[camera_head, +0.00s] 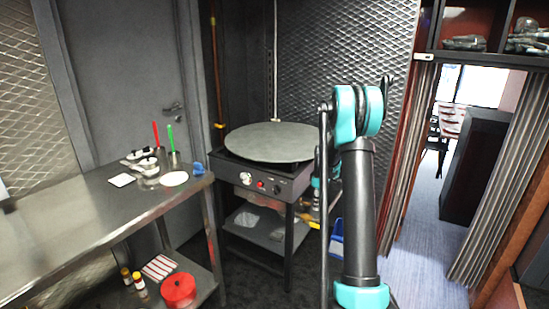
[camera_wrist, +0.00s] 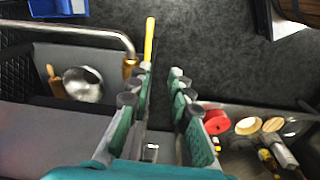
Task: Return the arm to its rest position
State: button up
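My arm (camera_head: 360,205) stands upright in the right half of the head view, with teal joints at its top and bottom. My gripper (camera_wrist: 161,73) shows in the wrist view, with its two green-padded fingers apart and a clear gap between them. Nothing is held between the fingers. Dark floor shows past the fingertips. The gripper is hard to make out in the head view, partly hidden by the arm.
A round griddle (camera_head: 271,142) on a black stand is just left of my arm. A steel table (camera_head: 70,212) is at the left. A yellow handle (camera_wrist: 149,40) and a metal bowl (camera_wrist: 82,85) lie near the fingers. A blue bin (camera_head: 337,238) is on the floor.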

jog(key=s+a+r+m+t, duration=0.1)
jog(key=s+a+r+m, duration=0.25)
jog(key=s+r, duration=0.5)
jog(key=s+a+m+t, duration=0.1)
jog(key=s+a+m, duration=0.2)
jog(key=s, duration=1.2)
jog(key=s+a+f+m+t, duration=0.1)
jog(key=s+a+m, duration=0.2)
jog(key=s, duration=1.2)
jog(key=shift+s+f+t, duration=0.2)
jog(key=shift+s+t, duration=0.05)
jog(key=shift+t, duration=0.05)
jog(key=shift+a, duration=0.1)
